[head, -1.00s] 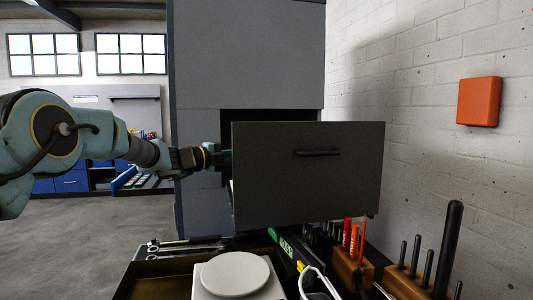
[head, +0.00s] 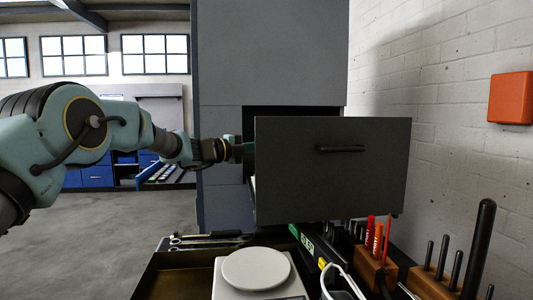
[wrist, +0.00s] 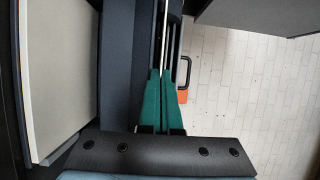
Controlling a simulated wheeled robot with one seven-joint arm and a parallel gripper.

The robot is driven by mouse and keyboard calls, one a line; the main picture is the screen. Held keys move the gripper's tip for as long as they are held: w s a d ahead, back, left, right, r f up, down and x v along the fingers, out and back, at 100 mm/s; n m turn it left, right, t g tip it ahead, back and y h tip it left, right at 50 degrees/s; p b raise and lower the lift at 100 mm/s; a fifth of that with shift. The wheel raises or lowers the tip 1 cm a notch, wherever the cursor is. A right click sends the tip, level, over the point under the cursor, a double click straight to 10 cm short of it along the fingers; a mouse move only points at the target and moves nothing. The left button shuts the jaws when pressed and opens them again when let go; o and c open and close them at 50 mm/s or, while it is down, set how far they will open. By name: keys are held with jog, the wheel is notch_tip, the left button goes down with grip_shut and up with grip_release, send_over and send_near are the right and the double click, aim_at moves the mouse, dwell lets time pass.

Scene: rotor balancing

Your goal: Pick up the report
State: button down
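My gripper (head: 247,150) reaches in from the left, beside the left edge of the pulled-out drawer (head: 300,190), partly behind its dark front. In the wrist view its two green fingers (wrist: 161,75) sit close together. A thin pale strip (wrist: 165,30) runs up from between their tips; I cannot tell whether it is clamped or what it belongs to. A broad pale panel (wrist: 62,75) with a blue-grey border fills the left of the wrist view. I cannot tell whether either pale thing is the report. The drawer's inside is mostly hidden in the head view.
The tall grey cabinet (head: 268,50) stands behind the drawer. A white scale (head: 257,268), a brown tray (head: 170,275) and wooden tool blocks (head: 377,272) crowd the bench in front. A brick wall (head: 450,120) with an orange box (head: 511,98) closes the right side. Open floor (head: 100,235) lies left.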

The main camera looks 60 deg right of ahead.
notch_tip(320, 180, up, 6)
jog(key=b, duration=0.1)
jog(key=w+a+b, duration=0.5)
jog(key=w+a, duration=0.6)
jog(key=w, duration=0.4)
jog(key=shift+w+a, duration=0.35)
jog(key=shift+a, duration=0.1)
